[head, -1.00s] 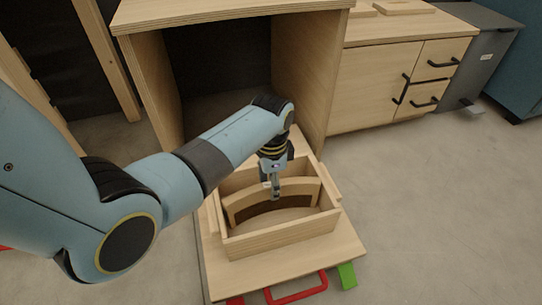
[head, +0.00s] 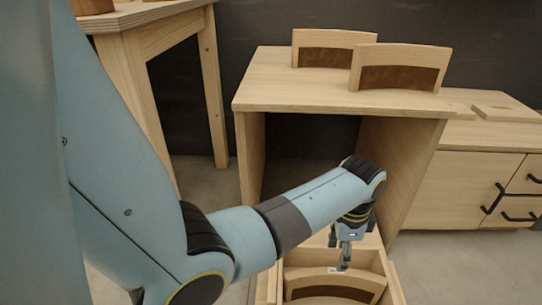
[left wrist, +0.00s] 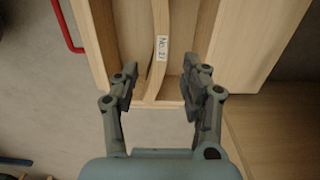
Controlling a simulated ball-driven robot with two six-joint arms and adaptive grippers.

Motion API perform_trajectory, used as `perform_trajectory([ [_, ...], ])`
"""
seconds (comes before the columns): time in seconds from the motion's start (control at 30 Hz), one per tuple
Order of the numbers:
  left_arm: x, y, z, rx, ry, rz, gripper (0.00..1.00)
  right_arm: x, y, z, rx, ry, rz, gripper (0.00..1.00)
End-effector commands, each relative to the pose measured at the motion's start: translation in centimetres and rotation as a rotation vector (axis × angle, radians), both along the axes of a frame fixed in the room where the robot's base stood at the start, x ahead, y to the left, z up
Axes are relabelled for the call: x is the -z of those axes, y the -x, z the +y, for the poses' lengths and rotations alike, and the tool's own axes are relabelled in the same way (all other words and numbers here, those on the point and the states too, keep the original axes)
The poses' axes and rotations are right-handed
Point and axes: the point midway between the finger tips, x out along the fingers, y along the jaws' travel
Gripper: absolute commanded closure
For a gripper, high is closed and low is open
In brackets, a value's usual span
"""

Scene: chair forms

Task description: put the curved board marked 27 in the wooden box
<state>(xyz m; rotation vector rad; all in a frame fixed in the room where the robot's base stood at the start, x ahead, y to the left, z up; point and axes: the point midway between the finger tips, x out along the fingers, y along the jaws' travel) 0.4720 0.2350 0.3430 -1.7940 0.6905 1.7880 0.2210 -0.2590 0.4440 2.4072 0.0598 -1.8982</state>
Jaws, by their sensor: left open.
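A curved board (head: 335,278) with a light wooden frame and dark inset stands in the wooden box (head: 393,284). In the left wrist view the curved board (left wrist: 150,78) bears a white label that seems to read "No. 2" plus a last digit I cannot make out surely. My left gripper (head: 342,266) is over the board's upper edge. In the left wrist view my left gripper (left wrist: 161,85) is open, one finger on each side of the board, with gaps. Much of the box is cut off by the head view's lower edge. My right gripper is not in view.
Two more curved boards, one (head: 335,38) behind the other (head: 400,66), stand on the open wooden cabinet (head: 300,90). A low cupboard (head: 465,180) with black handles stands at right, a wooden table (head: 150,35) at left. A red handle (left wrist: 68,25) shows in the left wrist view.

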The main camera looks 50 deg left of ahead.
Motion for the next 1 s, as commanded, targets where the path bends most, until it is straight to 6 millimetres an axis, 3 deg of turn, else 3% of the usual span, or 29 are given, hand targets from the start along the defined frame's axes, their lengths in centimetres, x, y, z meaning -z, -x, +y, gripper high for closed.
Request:
perform_trajectory([
  [0.13,0.7,4.0,1.0,-0.092,-0.009,-0.024,0.54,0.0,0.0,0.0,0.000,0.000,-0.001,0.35],
  [0.27,0.2,9.5,2.0,-0.230,-0.015,-0.071,0.54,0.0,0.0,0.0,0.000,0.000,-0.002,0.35],
  [0.4,-1.8,15.4,2.7,-0.378,-0.007,-0.128,0.54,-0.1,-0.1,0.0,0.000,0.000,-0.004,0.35],
  [0.6,-6.4,22.0,2.8,-0.551,0.027,-0.193,0.54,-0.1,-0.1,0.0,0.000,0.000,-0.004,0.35],
  [0.8,-9.6,24.8,2.5,-0.639,0.057,-0.226,0.54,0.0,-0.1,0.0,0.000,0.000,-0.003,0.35],
  [1.0,-10.2,25.1,2.4,-0.655,0.064,-0.232,0.54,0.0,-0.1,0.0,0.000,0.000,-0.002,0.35],
])
